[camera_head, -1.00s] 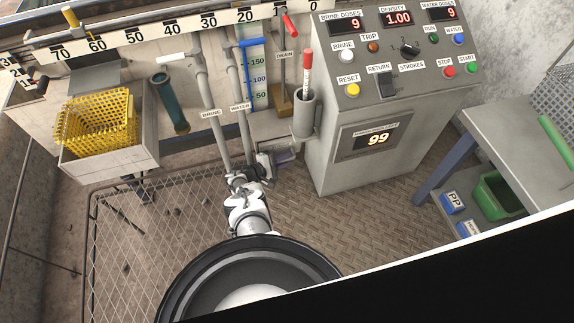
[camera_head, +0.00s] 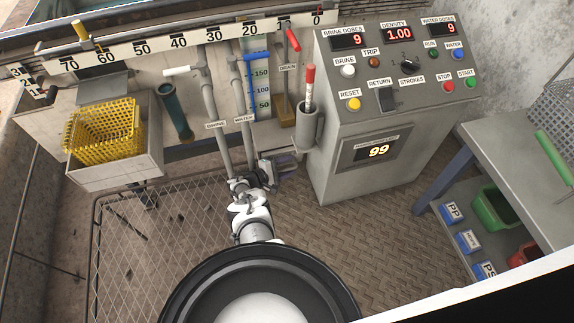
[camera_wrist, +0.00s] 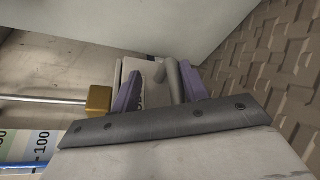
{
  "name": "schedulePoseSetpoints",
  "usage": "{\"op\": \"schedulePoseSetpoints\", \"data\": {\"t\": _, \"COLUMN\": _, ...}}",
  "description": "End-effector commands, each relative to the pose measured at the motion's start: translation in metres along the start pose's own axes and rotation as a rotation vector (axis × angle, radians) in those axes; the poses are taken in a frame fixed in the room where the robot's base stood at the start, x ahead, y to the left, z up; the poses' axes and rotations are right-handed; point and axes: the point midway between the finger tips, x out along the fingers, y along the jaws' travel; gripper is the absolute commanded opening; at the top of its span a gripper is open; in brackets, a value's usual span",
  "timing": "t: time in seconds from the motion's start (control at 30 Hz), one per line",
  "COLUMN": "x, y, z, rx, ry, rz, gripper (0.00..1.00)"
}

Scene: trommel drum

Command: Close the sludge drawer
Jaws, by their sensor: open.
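A pale drawer front, which looks like the sludge drawer (camera_wrist: 122,72), shows low under the trough in the wrist view. A round grey bar (camera_wrist: 172,78), apparently its handle, sticks out toward me. My gripper (camera_wrist: 162,86) is open, with one purple fingertip on each side of that bar. I cannot tell whether either finger touches it. In the head view my gripper (camera_head: 278,170) is low, left of the control cabinet. The drawer is mostly hidden there behind the gripper and pipes, so how far it stands out is unclear.
The control cabinet (camera_head: 340,190) stands close to the right of my gripper. BRINE and WATER pipes (camera_head: 222,125) hang to its left. A yellow basket (camera_head: 105,135) sits in a tray at far left. A bench with bins (camera_head: 495,208) is at right. Patterned floor lies open between.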

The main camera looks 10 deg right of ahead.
Motion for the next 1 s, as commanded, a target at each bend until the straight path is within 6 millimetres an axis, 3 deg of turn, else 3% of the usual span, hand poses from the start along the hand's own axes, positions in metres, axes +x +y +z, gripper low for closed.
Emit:
{"op": "schedulePoseSetpoints", "data": {"t": 0.03, "x": -0.003, "y": 0.019, "z": 0.009, "rx": 0.002, "ry": -0.004, "rz": 0.01, "gripper": 0.36}}
{"op": "schedulePoseSetpoints", "data": {"t": 0.13, "x": -0.006, "y": 0.033, "z": 0.017, "rx": 0.003, "ry": -0.006, "rz": 0.013, "gripper": 0.38}}
{"op": "schedulePoseSetpoints", "data": {"t": 0.2, "x": -0.008, "y": 0.044, "z": 0.022, "rx": 0.004, "ry": -0.008, "rz": 0.017, "gripper": 0.49}}
{"op": "schedulePoseSetpoints", "data": {"t": 0.23, "x": -0.009, "y": 0.049, "z": 0.024, "rx": 0.005, "ry": -0.007, "rz": 0.018, "gripper": 0.46}}
{"op": "schedulePoseSetpoints", "data": {"t": 0.27, "x": -0.01, "y": 0.052, "z": 0.026, "rx": 0.005, "ry": -0.007, "rz": 0.018, "gripper": 0.36}}
{"op": "schedulePoseSetpoints", "data": {"t": 1.0, "x": -0.033, "y": 0.135, "z": 0.08, "rx": 0.004, "ry": -0.004, "rz": 0.009, "gripper": 0.36}}
